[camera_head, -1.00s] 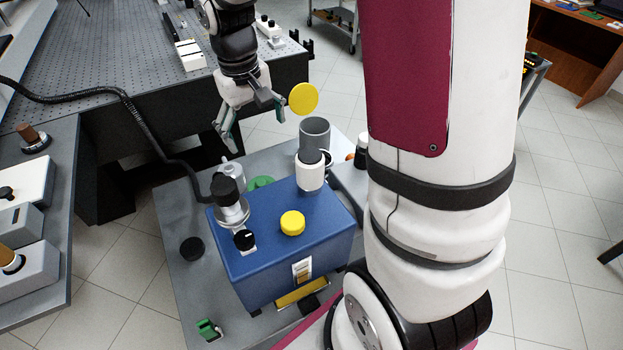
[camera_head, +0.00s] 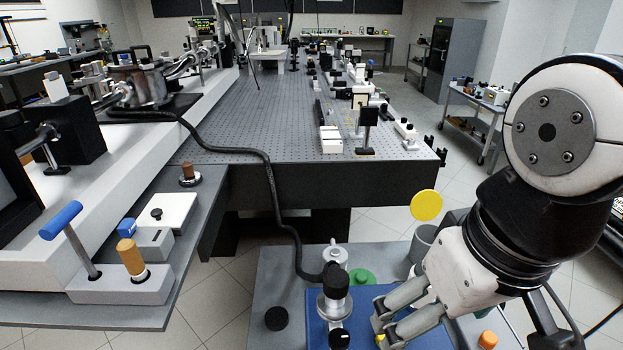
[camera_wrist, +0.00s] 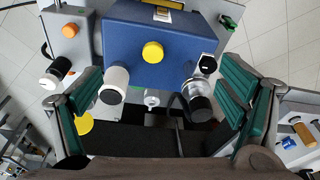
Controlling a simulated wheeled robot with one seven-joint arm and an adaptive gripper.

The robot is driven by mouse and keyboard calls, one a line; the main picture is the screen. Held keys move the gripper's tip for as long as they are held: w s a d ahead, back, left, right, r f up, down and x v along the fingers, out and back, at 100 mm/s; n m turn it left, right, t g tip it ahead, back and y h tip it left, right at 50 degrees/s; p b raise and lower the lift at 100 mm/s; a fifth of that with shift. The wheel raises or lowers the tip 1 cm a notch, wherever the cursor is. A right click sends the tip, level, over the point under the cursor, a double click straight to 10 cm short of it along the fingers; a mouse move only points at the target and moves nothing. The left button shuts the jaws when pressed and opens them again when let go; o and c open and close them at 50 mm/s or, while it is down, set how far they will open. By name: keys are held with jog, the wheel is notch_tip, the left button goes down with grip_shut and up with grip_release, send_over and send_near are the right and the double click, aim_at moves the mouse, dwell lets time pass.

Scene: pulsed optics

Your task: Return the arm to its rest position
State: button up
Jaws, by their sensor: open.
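My gripper (camera_head: 385,328) shows in the head view at the lower right, with its fingers hanging over the blue box (camera_head: 317,335). In the wrist view my gripper (camera_wrist: 170,105) is open, its two green-padded fingers wide apart with nothing held between them. The blue box (camera_wrist: 125,48) lies below and beyond the fingers, with a yellow knob (camera_wrist: 153,51) on it. My forearm and wrist fill the right side of the head view, folded close to the camera.
A yellow disc (camera_head: 426,205) stands behind my gripper. The long perforated optical table (camera_head: 270,110) lies beyond. A bench with a blue-handled lever (camera_head: 75,235) is at left.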

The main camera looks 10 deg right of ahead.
notch_tip(320, 180, up, 10)
jog(key=t+p, duration=0.2)
jog(key=p, duration=0.6)
jog(key=shift+f, duration=0.15)
jog(key=shift+w+d, duration=0.1)
jog(key=shift+d, duration=0.1)
